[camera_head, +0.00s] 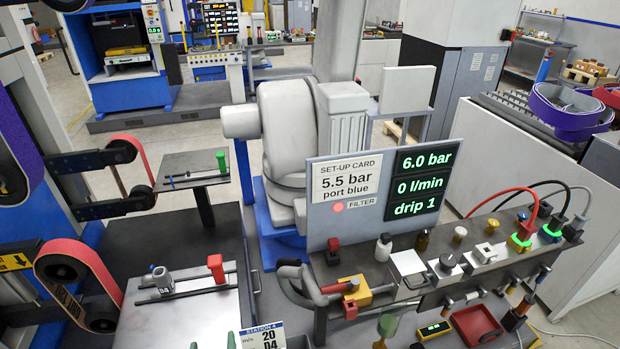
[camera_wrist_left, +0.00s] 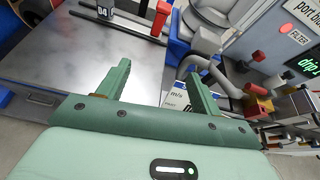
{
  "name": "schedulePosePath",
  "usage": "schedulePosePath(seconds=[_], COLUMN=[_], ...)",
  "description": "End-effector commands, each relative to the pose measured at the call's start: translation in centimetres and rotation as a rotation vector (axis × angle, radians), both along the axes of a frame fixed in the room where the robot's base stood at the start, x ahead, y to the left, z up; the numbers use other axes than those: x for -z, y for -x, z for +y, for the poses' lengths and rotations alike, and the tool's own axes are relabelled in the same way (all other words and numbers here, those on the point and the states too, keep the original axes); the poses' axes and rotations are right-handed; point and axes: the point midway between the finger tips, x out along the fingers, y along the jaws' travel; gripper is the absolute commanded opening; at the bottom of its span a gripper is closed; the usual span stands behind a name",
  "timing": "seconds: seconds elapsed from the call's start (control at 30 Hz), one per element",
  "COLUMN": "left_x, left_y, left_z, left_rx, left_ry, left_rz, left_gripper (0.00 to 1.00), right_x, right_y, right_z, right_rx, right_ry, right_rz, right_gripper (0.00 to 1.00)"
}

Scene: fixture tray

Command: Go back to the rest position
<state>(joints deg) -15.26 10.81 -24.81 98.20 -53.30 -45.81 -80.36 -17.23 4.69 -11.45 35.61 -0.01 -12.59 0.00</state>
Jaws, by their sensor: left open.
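My left gripper (camera_head: 212,344) barely shows at the bottom edge of the head view, only its fingertips in frame. In the left wrist view its two green fingers (camera_wrist_left: 156,88) stand wide apart with nothing between them. They are over the front right part of a metal plate (camera_wrist_left: 75,50), beside the Station 4 card (camera_wrist_left: 178,97). The card also shows in the head view (camera_head: 264,336), to the right of the fingertips. My right gripper is not in view.
The metal plate (camera_head: 185,318) carries a red-topped stop (camera_head: 216,268) and a grey block marked 04 (camera_head: 162,280). A display panel (camera_head: 380,185) stands behind the fixture bench with a yellow block (camera_head: 354,291), bottles and hoses. A belt sander (camera_head: 80,285) is at left.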

Motion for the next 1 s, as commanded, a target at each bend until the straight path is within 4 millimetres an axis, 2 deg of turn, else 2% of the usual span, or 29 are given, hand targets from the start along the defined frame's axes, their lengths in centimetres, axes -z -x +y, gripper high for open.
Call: schedulePosePath(seconds=[0.17, 0.27, 0.43, 0.57, 0.67, 0.77, 0.8, 0.9, 1.0], left_x=[1.5, 3.6, 9.3, 14.9, 20.1, 26.2, 28.4, 32.6, 35.1], left_y=[0.3, 1.0, 3.4, 6.6, 10.5, 16.5, 19.3, 25.9, 31.4], left_z=[-0.6, -0.8, -0.6, 0.0, 0.8, 2.0, 2.6, 3.7, 4.5], left_rx=[-0.045, -0.094, -0.261, -0.471, -0.724, -1.102, -1.271, -1.645, -1.892], left_ry=[0.195, 0.343, 0.667, 0.934, 1.165, 1.409, 1.490, 1.610, 1.625], left_rz=[0.007, 0.036, 0.126, 0.210, 0.269, 0.295, 0.284, 0.218, 0.152], left_gripper=[0.65, 0.65, 0.65, 0.65, 0.65, 0.65, 0.65, 0.65, 0.65], right_x=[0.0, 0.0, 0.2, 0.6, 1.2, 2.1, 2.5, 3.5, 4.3], right_y=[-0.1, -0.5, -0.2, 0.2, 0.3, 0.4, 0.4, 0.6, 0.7], right_z=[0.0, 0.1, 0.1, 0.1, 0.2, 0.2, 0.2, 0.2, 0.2], right_rx=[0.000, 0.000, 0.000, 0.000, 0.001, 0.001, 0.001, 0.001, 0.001], right_ry=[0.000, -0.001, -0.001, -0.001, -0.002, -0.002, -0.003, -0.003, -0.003], right_rz=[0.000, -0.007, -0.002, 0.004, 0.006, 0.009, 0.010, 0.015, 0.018], right_gripper=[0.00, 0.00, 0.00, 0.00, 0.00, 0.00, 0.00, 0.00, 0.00])
